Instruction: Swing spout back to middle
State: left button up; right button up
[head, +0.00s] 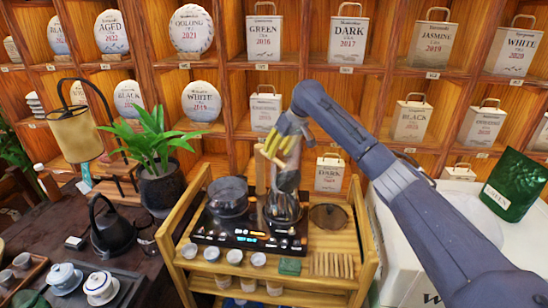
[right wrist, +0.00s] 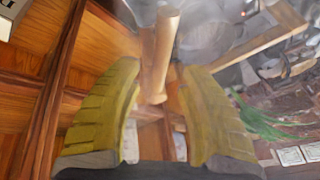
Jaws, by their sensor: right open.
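The wooden spout (head: 268,157) sits at the top of a wooden post behind the tea tray (head: 250,242). A glass kettle (head: 283,207) stands on the tray's right part, below my right gripper (head: 283,147). My right gripper has yellow fingers and is at the spout's height, beside or around it. In the right wrist view, a round wooden rod (right wrist: 160,55) passes between the open fingers (right wrist: 160,105); I cannot tell whether they touch it. My left gripper is not in view.
A second pot (head: 228,194) stands on the tray's left. Small cups (head: 235,257) line the cart's front. A potted plant (head: 157,160) is at the left. A green pouch (head: 514,185) is at the far right. Shelves with tea packages (head: 349,41) fill the back.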

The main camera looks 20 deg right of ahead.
jog(key=shift+x, duration=1.6)
jog(key=shift+o, duration=0.2)
grip_shut()
